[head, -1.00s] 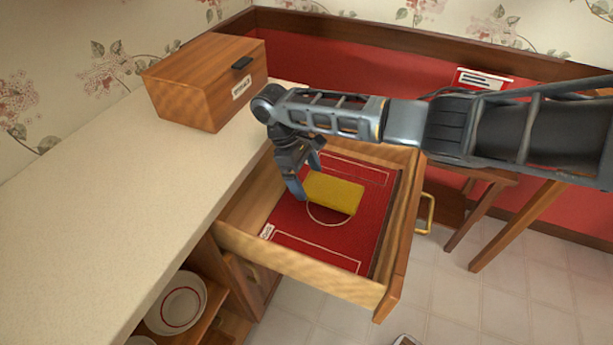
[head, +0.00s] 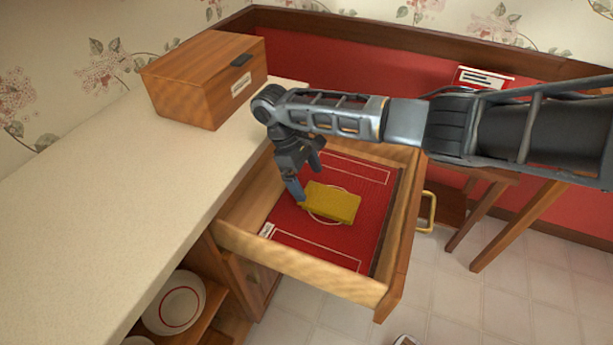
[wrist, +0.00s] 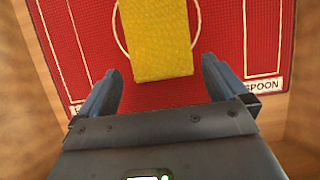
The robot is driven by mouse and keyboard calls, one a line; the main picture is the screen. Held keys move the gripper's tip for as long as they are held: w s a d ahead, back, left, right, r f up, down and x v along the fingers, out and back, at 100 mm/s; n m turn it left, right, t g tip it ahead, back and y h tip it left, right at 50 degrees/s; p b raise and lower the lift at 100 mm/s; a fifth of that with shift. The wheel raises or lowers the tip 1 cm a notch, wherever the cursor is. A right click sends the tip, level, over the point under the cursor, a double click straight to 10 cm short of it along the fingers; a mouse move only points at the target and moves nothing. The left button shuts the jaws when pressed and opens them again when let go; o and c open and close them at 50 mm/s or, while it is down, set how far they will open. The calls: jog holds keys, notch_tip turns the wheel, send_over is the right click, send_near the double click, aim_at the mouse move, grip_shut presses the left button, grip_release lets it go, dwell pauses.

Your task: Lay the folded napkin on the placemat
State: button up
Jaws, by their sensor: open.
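The yellow folded napkin (head: 334,206) lies flat on the red placemat (head: 365,225), over its white circle, inside the pulled-out drawer. My gripper (head: 305,178) is just above the napkin's left end in the head view. In the wrist view the two fingers of my gripper (wrist: 160,72) are spread wide, one on each side of the near end of the napkin (wrist: 160,40), with red placemat (wrist: 220,30) showing between finger and cloth. The gripper is open and holds nothing.
The wooden drawer (head: 300,275) has raised walls around the placemat. A wooden box (head: 195,90) stands on the pale counter (head: 110,190). Bowls (head: 175,303) sit on a shelf below. A wooden table (head: 480,185) stands to the right.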

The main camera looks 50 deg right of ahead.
jog(key=shift+r, duration=0.1)
dwell(0.5)
notch_tip(320, 180, up, 9)
jog(key=p, duration=0.7)
dwell(0.4)
dwell(0.6)
